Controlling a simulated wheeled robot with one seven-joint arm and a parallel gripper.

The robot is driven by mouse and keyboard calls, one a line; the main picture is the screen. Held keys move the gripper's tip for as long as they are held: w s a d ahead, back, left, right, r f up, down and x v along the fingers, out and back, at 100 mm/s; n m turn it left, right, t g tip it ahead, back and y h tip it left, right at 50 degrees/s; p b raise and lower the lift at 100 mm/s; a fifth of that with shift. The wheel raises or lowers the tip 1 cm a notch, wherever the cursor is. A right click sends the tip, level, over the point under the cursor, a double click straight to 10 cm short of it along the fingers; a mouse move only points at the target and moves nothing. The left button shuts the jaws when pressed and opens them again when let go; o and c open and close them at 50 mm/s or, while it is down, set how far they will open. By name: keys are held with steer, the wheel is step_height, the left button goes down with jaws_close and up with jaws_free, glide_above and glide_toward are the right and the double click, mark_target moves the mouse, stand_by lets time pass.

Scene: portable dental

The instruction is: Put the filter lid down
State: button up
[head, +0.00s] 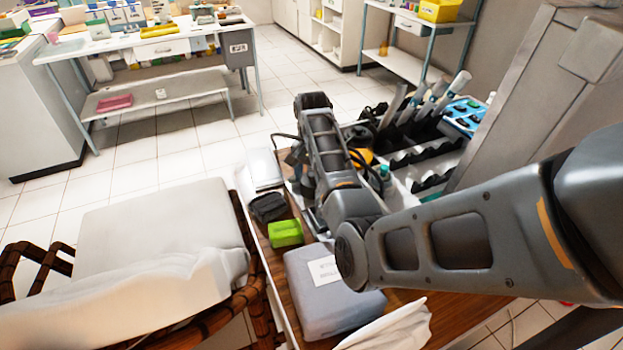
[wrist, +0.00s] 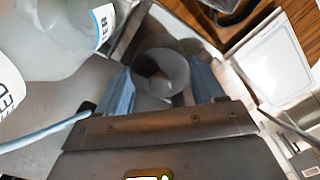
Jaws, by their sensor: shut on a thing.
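The filter lid (wrist: 160,82) appears in the wrist view as a grey, round, cup-like piece with a hollow middle. My gripper (wrist: 161,70) is shut on it, with one blue-grey finger on each side. What lies directly under the lid is hard to make out. In the head view my arm reaches over the wooden cart top (head: 452,312), and its links hide the gripper and the lid.
A translucent bottle (wrist: 55,40) stands close to the left of my gripper in the wrist view. In the head view a green box (head: 285,233), black case (head: 268,207) and grey labelled box (head: 325,300) line the cart's left side. Handpieces (head: 435,97) stand at the back right.

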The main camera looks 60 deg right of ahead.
steer(key=shift+f, duration=0.7)
steer(key=shift+f, duration=0.15)
steer(key=o, duration=1)
step_height(320, 180, up, 12)
steer(key=p, duration=0.1)
steer(key=shift+r, duration=0.2)
